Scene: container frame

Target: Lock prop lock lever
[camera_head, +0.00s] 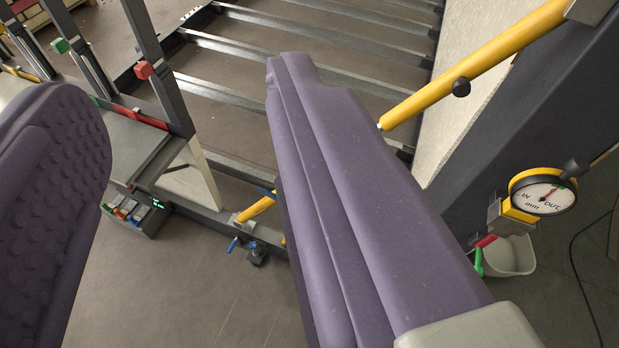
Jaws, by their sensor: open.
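My gripper (185,100) is open, its two purple fingers wide apart with nothing visible between their tips. I cannot tell which part is the prop's lock lever. My fingers appear apart from these parts.
A dark metal frame (200,82) with crossbars fills the back. Posts with a green block (61,46) and a red block (144,70) stand left. A dial gauge (543,192) and white bucket (512,255) are at right. A cable (576,270) lies on open floor.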

